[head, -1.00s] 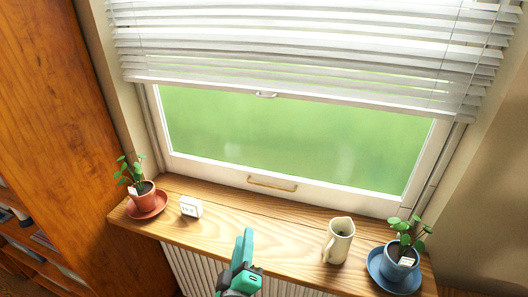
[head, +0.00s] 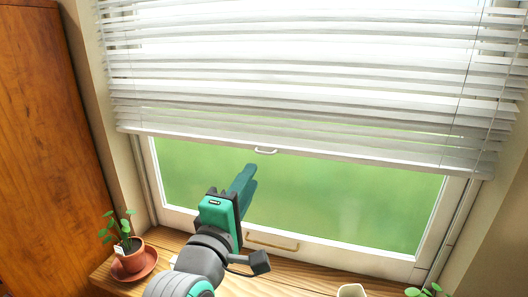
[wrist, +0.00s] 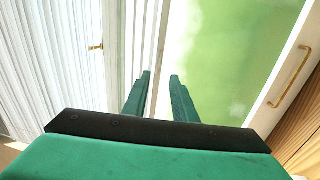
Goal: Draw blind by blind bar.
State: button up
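The white slatted blind (head: 300,75) hangs over the upper part of the window. Its bottom bar (head: 350,161) carries a small pull handle (head: 265,151) near the middle. My gripper (head: 250,176) is just below that handle, in front of the glass, and apart from it. In the wrist view the two green fingers (wrist: 160,80) are apart with nothing between them. The blind (wrist: 55,60) fills the left of that view, and the small handle (wrist: 96,47) shows left of the fingers.
A brass handle (head: 272,241) sits on the window's lower frame, also at right in the wrist view (wrist: 292,76). On the wooden sill (head: 235,285) stand a potted plant (head: 130,252) at left, a partly cut-off pitcher (head: 351,291) and another plant (head: 424,291). A wooden cabinet (head: 45,150) is at left.

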aim_at(264, 152)
jog(key=x, duration=1.1)
jog(key=shift+s+r, duration=0.1)
jog(key=shift+r, duration=0.2)
grip_shut()
